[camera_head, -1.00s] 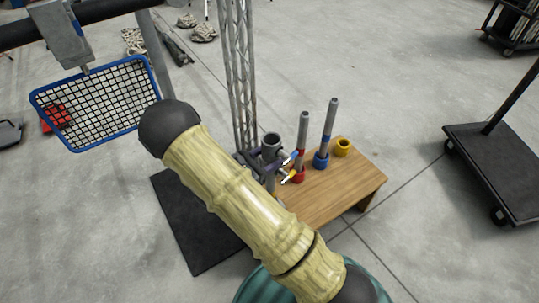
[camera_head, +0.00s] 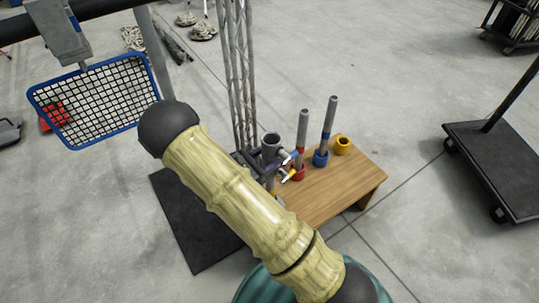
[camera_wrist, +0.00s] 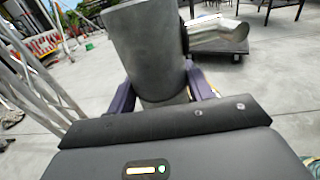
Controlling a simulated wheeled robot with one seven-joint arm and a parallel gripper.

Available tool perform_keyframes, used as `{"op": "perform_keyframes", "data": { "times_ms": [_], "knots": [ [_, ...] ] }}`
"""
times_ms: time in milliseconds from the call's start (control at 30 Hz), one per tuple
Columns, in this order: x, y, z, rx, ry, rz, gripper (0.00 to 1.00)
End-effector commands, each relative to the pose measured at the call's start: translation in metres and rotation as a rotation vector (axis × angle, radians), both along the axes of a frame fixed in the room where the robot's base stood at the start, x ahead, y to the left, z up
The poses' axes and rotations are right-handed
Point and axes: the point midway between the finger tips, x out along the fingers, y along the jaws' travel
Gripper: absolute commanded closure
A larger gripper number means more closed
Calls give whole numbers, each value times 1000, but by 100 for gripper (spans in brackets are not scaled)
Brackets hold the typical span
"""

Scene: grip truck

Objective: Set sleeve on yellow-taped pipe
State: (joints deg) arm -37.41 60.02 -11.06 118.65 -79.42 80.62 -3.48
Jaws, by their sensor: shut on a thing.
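The sleeve is a wide grey metal cylinder (camera_head: 272,146) with a side branch, held upright at the back left of the wooden table. In the wrist view the sleeve (camera_wrist: 147,45) stands between the purple fingers of my gripper (camera_wrist: 163,95), which is shut on it. A narrower grey pipe (camera_wrist: 168,98) shows just below the sleeve; I cannot tell whether it enters it. In the head view, a bit of yellow (camera_head: 274,193) shows low beside my arm; the rest of the yellow-taped pipe is mostly hidden behind my arm and gripper (camera_head: 268,165).
A red-taped pipe (camera_head: 304,122) stands close right of the gripper, and a blue-taped pipe (camera_head: 331,112) farther right. A yellow ring (camera_head: 343,144) sits at the table's back right. The wooden table (camera_head: 335,185) is bare in front. A metal truss (camera_head: 238,80) rises behind.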

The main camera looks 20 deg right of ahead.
Motion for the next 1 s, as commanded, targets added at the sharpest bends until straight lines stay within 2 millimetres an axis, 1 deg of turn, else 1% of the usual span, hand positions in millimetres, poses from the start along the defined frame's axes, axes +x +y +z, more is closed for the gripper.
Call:
{"op": "perform_keyframes", "data": {
  "times_ms": [1000],
  "knots": [
    [0, 0, -31, -2, -2, 1, 90]
  ]
}}
